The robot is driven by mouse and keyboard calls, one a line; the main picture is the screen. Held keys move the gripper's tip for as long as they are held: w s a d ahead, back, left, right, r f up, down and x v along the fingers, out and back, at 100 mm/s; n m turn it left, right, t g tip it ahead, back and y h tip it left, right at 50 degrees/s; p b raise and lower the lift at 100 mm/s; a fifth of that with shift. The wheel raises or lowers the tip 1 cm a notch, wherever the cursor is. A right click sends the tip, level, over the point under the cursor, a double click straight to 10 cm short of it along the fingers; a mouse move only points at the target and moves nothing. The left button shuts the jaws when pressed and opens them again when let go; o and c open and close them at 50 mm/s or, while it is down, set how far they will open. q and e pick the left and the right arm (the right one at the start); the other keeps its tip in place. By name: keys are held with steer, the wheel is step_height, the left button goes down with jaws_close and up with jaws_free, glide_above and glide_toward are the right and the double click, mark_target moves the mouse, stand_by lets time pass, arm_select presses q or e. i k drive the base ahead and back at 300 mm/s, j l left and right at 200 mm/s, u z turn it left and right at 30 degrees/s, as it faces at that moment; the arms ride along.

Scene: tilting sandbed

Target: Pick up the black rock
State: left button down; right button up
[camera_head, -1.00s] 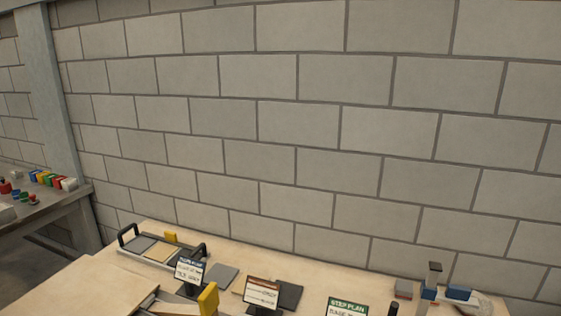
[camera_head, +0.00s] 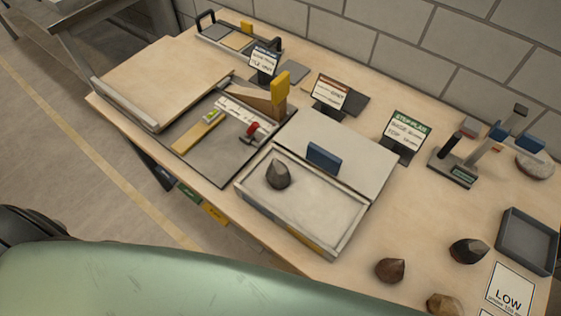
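The black rock (camera_head: 468,251) lies on the right part of the wooden table, left of a dark grey tray (camera_head: 527,243). A dark grey-brown pointed rock (camera_head: 278,174) sits in the light sandbed box (camera_head: 291,238). A brown rock (camera_head: 390,269) and a tan rock (camera_head: 443,304) lie near the front edge. Neither of my grippers is in view.
A white "LOW" card (camera_head: 509,290) lies right of the tan rock. Sign stands, a blue-handled tool stand (camera_head: 455,168) and a grey stone (camera_head: 535,165) are farther back. A red-handled clamp (camera_head: 252,132) is left of the sandbed.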

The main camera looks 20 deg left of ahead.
mark_target(465, 251)
steer(key=z, duration=1.45)
steer(key=l+u, duration=0.1)
steer(key=l, duration=0.45)
steer(key=k+l+u, duration=0.1)
steer(key=l, duration=0.45)
steer(key=l+u, duration=0.1)
steer(key=l, duration=0.4)
steer(key=k, duration=0.05)
